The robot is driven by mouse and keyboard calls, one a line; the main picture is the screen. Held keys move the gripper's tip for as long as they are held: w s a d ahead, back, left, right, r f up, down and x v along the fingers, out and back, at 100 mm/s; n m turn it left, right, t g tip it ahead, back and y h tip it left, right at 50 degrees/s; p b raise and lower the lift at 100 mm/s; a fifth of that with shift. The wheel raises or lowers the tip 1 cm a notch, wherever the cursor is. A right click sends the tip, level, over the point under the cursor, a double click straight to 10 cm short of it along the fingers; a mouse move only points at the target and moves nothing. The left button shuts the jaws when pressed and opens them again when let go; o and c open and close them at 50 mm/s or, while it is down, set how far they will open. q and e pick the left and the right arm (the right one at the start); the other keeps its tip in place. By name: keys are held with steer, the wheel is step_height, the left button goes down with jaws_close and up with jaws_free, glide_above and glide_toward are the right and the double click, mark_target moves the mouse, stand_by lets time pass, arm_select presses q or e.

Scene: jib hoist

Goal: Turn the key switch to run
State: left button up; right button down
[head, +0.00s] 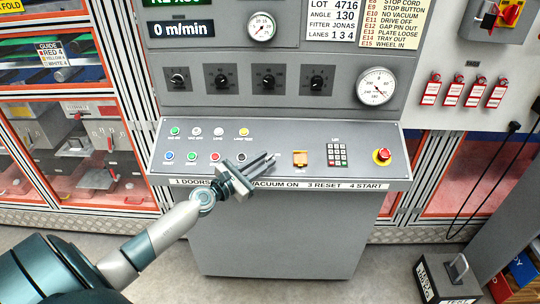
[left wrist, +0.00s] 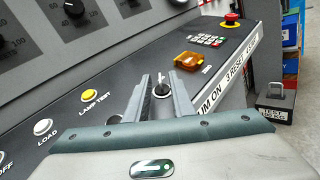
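The key switch (left wrist: 161,90) is a small dark round switch with a pale upright key, on the sloping console panel (left wrist: 215,68). In the left wrist view it shows between the two fingers of my left gripper (left wrist: 158,84), which are apart with a gap on each side. The key is not seen to be gripped. In the head view my left gripper (head: 268,166) reaches over the middle of the console and largely hides the switch. Any run mark by the key is too small or hidden to read. My right gripper is not in view.
Right of the switch are an orange covered switch (head: 300,158), a keypad (head: 337,154) and a red stop button (head: 382,155). Coloured buttons lie to the left, with a yellow lamp test button (left wrist: 89,95). Dials and knobs stand on the upright panel behind.

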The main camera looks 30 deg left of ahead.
mark_target(270, 157)
arm_select(q)
steer(key=shift+w+d, duration=0.15)
steer(key=shift+w, duration=0.65)
steer(key=shift+w+d, duration=0.15)
steer(key=shift+w, duration=0.6)
jaws_close()
